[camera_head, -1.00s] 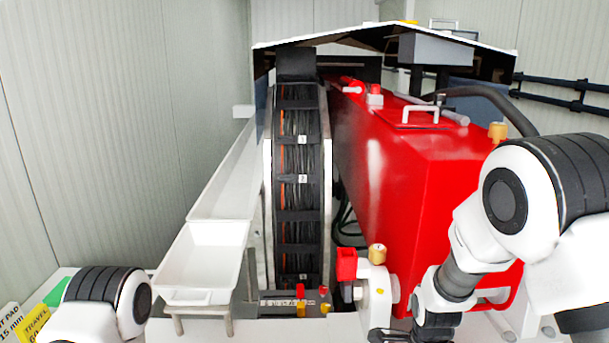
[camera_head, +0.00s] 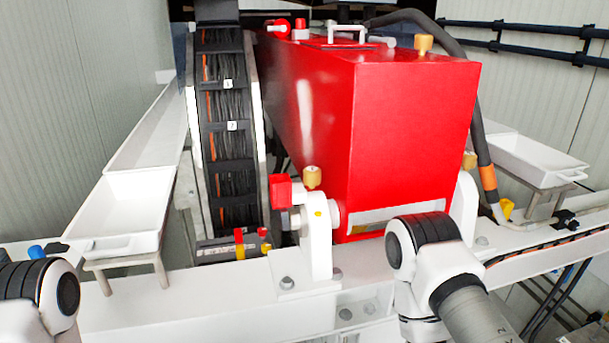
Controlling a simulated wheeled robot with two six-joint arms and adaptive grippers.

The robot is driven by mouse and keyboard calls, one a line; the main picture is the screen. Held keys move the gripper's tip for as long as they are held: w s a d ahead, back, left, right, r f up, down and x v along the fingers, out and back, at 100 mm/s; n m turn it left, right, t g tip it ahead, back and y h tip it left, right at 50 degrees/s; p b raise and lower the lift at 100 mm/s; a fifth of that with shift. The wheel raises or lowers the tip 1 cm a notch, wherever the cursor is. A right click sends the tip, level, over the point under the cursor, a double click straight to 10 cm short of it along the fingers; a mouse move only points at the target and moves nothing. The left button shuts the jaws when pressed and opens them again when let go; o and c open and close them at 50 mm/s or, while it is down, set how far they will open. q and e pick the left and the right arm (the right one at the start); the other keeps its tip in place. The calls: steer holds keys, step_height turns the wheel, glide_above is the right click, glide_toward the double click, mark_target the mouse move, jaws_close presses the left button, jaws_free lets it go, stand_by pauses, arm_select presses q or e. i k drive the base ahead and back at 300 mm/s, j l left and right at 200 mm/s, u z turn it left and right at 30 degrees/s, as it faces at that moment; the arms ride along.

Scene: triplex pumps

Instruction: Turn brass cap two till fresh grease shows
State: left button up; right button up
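Three brass caps show. One brass cap (camera_head: 312,177) sits on top of the white bearing block (camera_head: 318,235) at the front left of the red tank (camera_head: 405,130). A second brass cap (camera_head: 423,44) stands on the tank's top near its right edge. A third brass cap (camera_head: 469,160) sits on the block at the tank's right and is partly hidden by the tank. No number shows on them, so I cannot tell which is cap two. No fresh grease is visible. My arms show at the bottom left and bottom centre; both grippers are outside the picture.
A red fitting (camera_head: 281,191) stands beside the left block. A cable-filled wheel (camera_head: 228,130) is left of the tank. White trays stand at left (camera_head: 122,212) and right (camera_head: 535,158). A black hose (camera_head: 478,130) runs down the tank's right side.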

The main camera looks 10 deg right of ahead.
mark_target(469, 159)
steer(key=z, duration=1.25)
steer(key=i+l, duration=0.1)
steer(key=l, duration=0.15)
steer(key=i+l+z, duration=0.1)
steer(key=l, duration=0.2)
